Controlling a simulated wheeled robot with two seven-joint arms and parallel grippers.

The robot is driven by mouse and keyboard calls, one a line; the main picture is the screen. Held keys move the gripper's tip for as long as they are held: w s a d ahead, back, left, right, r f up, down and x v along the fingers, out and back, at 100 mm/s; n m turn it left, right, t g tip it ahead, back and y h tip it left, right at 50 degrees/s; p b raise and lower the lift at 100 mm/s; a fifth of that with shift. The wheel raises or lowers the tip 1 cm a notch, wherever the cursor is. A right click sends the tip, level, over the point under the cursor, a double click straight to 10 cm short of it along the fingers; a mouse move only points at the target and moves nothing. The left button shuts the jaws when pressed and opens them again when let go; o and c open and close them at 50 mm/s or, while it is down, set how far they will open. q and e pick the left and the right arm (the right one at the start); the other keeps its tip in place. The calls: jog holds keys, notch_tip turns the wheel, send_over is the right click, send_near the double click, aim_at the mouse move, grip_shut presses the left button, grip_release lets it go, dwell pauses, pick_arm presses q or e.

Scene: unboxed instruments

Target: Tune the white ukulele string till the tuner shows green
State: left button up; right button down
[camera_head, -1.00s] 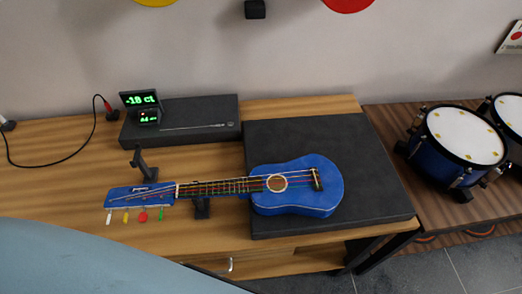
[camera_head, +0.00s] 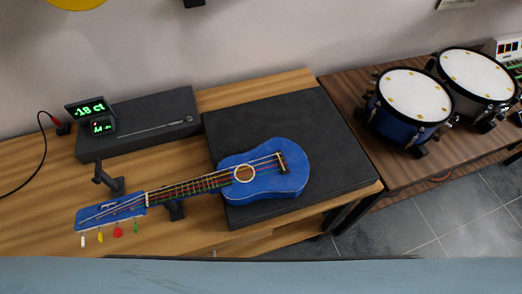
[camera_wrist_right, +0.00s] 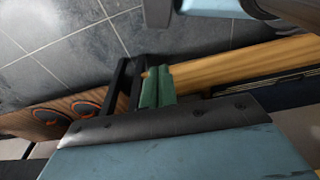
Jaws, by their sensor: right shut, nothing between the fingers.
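The blue ukulele (camera_head: 262,188) lies with its body on a black mat and its neck pointing left. White (camera_head: 83,241), yellow (camera_head: 100,237), red (camera_head: 118,232) and green (camera_head: 136,228) tuning pegs hang along the near edge of its headstock (camera_head: 108,212). The tuner display (camera_head: 90,111) behind it shows green digits that read about -18 ct, with a smaller line below. My right gripper (camera_wrist_right: 158,86) shows its green fingers together, shut and empty, in the right wrist view, above the floor and table edge. Neither gripper shows in the head view.
A black box (camera_head: 150,124) stands behind the headstock, under the tuner. A small black stand (camera_head: 108,178) rises close to the neck. A blue drum (camera_head: 408,105) and another drum (camera_head: 475,75) stand on the right table.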

jog(key=w+a+r+t+p, duration=0.1)
jog(key=w+a+r+p, duration=0.1)
jog(key=w+r, duration=0.45)
jog(key=w+a+r+p, duration=0.1)
jog(key=w+r+p, duration=0.25)
jog(key=r, duration=0.65)
notch_tip(320, 180, up, 29)
jog(key=n+t+y+p, duration=0.2)
jog(key=n+y+p, duration=0.55)
jog(key=n, duration=1.05)
send_over(265, 162)
jog(key=shift+w, duration=0.35)
notch_tip(265, 162, down, 9)
jog(key=b, duration=0.8)
jog(key=shift+r, duration=0.1)
jog(key=shift+f+b, duration=0.35)
jog(key=shift+f, duration=0.05)
